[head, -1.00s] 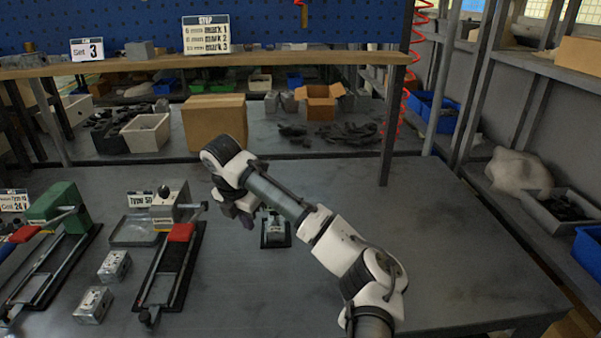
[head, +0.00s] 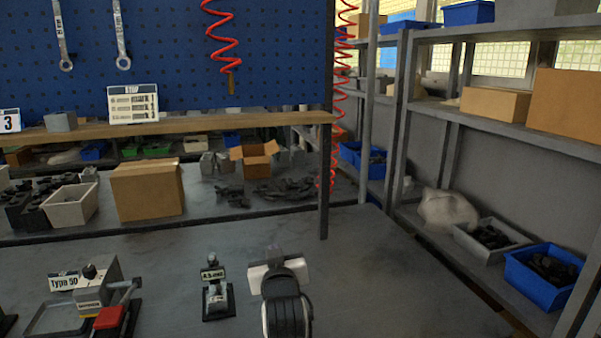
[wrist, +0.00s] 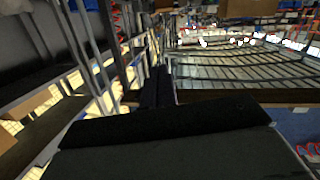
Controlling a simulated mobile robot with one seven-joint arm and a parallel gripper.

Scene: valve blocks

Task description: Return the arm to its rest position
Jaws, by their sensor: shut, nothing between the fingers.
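My arm (head: 285,298) shows in the head view as a white and black section at the bottom centre, folded in close to me. The fingers are not discernible there. In the wrist view my gripper (wrist: 157,88) appears as two dark fingers close together, with nothing between them. The wrist camera looks across the room, with shelving, bright windows and ceiling structure in sight. My gripper touches nothing that I can see.
The grey table (head: 400,290) is clear to the right of my arm. A small labelled fixture (head: 215,290) stands just left of it. A Type 50 fixture (head: 90,290) with a red handle is farther left. A blue bin (head: 540,280) sits on the right shelf.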

